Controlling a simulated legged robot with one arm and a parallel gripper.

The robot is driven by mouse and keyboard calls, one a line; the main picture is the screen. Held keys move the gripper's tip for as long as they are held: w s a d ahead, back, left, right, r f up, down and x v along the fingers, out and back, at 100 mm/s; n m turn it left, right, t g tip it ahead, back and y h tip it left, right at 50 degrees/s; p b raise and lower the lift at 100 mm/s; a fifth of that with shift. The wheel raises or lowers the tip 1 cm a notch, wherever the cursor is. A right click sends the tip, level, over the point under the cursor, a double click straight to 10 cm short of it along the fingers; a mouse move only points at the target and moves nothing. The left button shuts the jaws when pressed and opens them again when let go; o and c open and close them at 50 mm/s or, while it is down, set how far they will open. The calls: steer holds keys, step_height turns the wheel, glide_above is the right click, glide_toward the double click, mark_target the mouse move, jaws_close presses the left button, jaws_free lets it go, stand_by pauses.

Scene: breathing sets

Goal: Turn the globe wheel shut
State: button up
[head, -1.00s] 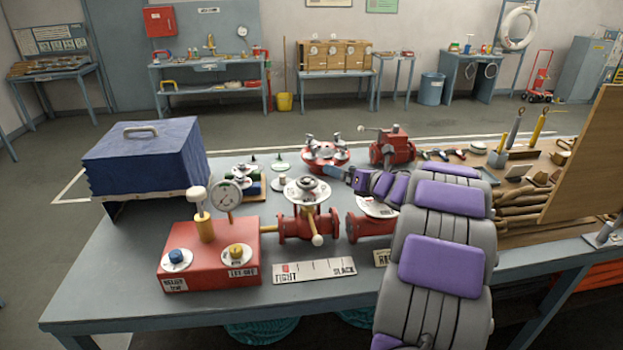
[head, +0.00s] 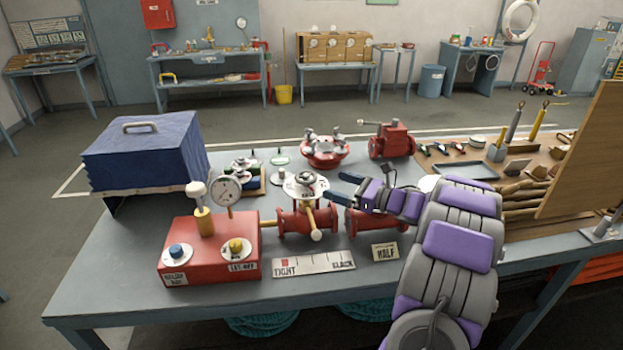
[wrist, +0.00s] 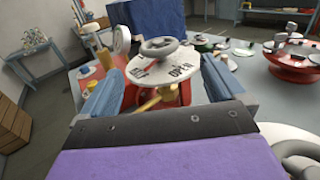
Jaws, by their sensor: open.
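The globe wheel (head: 305,178) is a small grey handwheel above a round white dial plate on a red valve body (head: 296,221). In the wrist view the wheel (wrist: 159,48) stands ahead, between and beyond the fingertips, over a plate marked OPEN (wrist: 180,70). A yellow lever with a pale knob (head: 316,235) sticks out below the plate. My gripper (head: 340,187) is open and empty, just right of the wheel and apart from it. Its two blue fingers (wrist: 160,88) point toward the wheel.
A red box with a gauge (head: 228,190) and knobs stands left of the valve. A TIGHT/SLACK strip (head: 314,264) and HALF card (head: 385,252) lie in front. Another red flanged valve (head: 325,149) stands behind. A blue covered case (head: 147,150) is at back left.

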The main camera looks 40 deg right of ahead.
mark_target(311, 176)
steer(key=x, duration=0.9)
steer(key=shift+w+b, duration=0.15)
steer(key=shift+b, duration=0.15)
steer(key=shift+a, duration=0.1)
steer(key=c, duration=1)
